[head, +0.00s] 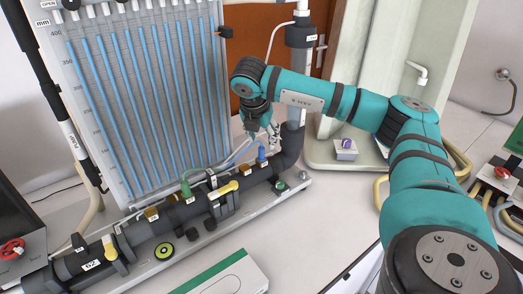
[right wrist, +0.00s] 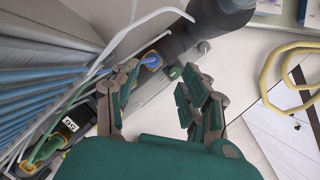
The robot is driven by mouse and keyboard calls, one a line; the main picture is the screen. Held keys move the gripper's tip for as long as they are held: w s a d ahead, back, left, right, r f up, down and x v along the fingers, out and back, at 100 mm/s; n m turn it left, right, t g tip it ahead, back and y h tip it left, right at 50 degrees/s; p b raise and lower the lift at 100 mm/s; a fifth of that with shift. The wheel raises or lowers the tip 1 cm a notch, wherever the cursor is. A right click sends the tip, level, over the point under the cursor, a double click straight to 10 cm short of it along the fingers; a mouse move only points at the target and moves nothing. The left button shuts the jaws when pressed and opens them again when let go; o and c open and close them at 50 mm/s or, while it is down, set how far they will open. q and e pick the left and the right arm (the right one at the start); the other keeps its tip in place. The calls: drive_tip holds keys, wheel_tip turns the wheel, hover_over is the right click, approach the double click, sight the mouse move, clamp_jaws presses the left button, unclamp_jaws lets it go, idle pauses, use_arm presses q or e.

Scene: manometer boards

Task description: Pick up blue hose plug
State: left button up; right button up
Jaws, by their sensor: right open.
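The blue hose plug (head: 261,154) stands on the black pipe at the right part of the manometer board, with a pale hose running to it. In the right wrist view the blue plug (right wrist: 152,58) shows beyond my fingers, roughly between them and nearer the left finger. My right gripper (head: 268,138) is just above the plug in the head view, pointing down. In the right wrist view my right gripper (right wrist: 160,95) is open, with nothing between its fingers. My left gripper is in neither view.
A green hose plug (head: 186,190) and yellow valve handles (head: 225,189) sit along the same pipe (head: 170,219). The tube panel (head: 150,100) rises behind it. A thick grey vertical pipe (head: 299,70) stands close beside my right gripper. A green-and-white box (head: 225,276) lies in front.

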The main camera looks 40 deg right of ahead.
sight(261, 149)
drive_tip(key=p+x, duration=0.1)
drive_tip(key=x, duration=0.1)
drive_tip(key=p+x, duration=0.1)
drive_tip(key=x, duration=0.1)
drive_tip(key=a+p+x, duration=0.1)
drive_tip(key=x, duration=0.1)
drive_tip(key=shift+w+d+f, duration=0.15)
drive_tip(key=shift+w+f, duration=0.15)
drive_tip(key=shift+w, duration=0.05)
drive_tip(key=shift+d+f+p, duration=0.1)
drive_tip(key=shift+f+p, duration=0.2)
drive_tip(key=shift+f, duration=0.1)
clamp_jaws()
